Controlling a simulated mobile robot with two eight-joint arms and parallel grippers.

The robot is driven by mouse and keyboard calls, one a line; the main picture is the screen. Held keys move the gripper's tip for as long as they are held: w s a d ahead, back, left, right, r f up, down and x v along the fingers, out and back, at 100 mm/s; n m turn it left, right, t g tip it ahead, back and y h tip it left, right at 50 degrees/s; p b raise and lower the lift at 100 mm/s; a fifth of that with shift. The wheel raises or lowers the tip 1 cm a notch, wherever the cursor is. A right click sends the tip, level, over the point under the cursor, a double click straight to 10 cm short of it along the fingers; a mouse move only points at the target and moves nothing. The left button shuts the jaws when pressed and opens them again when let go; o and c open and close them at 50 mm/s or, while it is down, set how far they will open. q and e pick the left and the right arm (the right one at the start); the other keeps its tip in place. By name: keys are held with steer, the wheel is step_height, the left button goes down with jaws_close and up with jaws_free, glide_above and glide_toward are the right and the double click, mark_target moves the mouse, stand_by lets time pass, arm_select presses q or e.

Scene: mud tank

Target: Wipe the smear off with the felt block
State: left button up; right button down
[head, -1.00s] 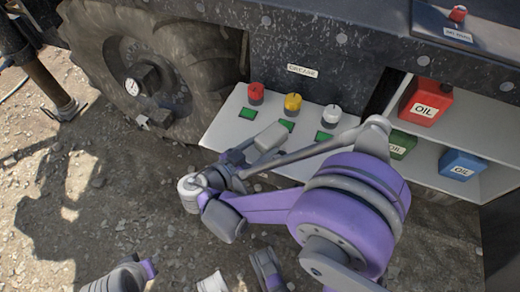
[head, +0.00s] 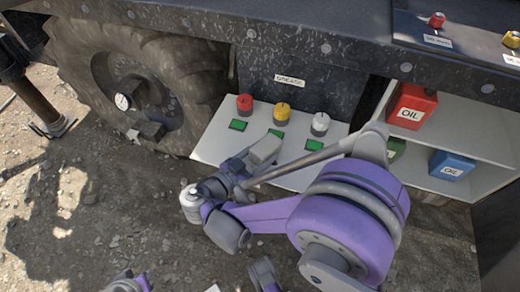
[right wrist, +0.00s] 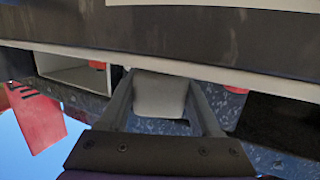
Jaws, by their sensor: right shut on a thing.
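The felt block (head: 266,149) is a pale grey rounded block. In the head view my right gripper (head: 248,162) is shut on it, in front of the white ledge of a dark machine. In the right wrist view the block (right wrist: 158,94) sits between the two fingers of my right gripper (right wrist: 160,88), close to a dark panel (right wrist: 140,30) across the top. I cannot make out the smear for certain in either view. My left gripper cannot be made out; only cut-off arm parts of mine show at the bottom of the head view.
The white ledge (head: 215,146) carries a red knob (head: 244,103), a yellow knob (head: 282,113) and a white knob (head: 320,123). A large tyre (head: 190,75) stands left. Red (head: 408,105) and blue (head: 451,165) oil cans sit on shelves at right. Gravel ground lies left, open.

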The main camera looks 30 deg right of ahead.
steer(key=s+a, duration=0.4)
steer(key=a, duration=0.1)
stand_by(0.5)
steer(key=shift+r, duration=0.1)
step_height(320, 180, up, 6)
steer(key=p, duration=0.5)
step_height(320, 180, up, 3)
steer(key=p, duration=0.2)
steer(key=shift+p, duration=0.35)
stand_by(0.4)
